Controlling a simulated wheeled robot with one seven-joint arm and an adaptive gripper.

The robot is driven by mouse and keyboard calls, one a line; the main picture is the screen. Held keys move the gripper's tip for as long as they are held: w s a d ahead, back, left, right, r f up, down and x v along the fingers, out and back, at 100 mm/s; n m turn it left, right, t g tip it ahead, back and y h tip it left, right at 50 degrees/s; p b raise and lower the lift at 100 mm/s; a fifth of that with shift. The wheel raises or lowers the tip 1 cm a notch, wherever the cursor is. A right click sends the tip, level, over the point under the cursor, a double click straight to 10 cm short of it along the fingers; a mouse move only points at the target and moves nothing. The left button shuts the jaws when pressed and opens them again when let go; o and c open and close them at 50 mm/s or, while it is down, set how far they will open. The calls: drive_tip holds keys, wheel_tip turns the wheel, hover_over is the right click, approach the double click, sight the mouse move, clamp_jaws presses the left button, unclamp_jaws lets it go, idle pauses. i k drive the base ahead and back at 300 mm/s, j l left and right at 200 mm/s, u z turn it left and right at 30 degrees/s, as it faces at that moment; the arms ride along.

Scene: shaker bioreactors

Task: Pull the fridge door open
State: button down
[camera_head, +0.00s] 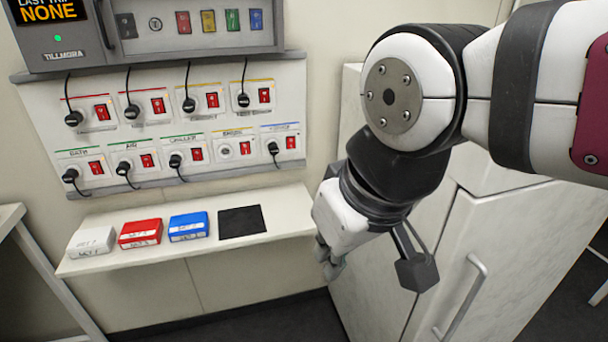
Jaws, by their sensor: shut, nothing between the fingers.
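A tall white marbled cabinet, which looks like the fridge (385,270), stands at the right. Its door (520,265) carries a vertical grey bar handle (462,300) near the door's left edge. The door looks shut, with a thin seam along its left side. My arm crosses in front of the cabinet and hides much of its upper part. My gripper (329,270) points down at the cabinet's left side, apart from the handle and to its left. Its fingers are shut and empty, partly hidden by the wrist.
A wall shelf (150,263) at the left holds a white box (91,241), a red box (140,233), a blue box (188,226) and a black pad (242,221). Above it is a panel (215,125) of plugs and red switches. A stool (600,293) shows at the right edge.

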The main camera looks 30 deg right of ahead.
sight(499, 257)
drive_tip(key=z, duration=1.75)
drive_tip(key=k+j+u, duration=0.15)
drive_tip(key=u, duration=0.25)
drive_tip(key=k+j+u, duration=0.15)
drive_tip(key=u, duration=0.2)
drive_tip(key=k+j+u, duration=0.1)
drive_tip(key=j+u, duration=0.3)
drive_tip(key=l, duration=0.1)
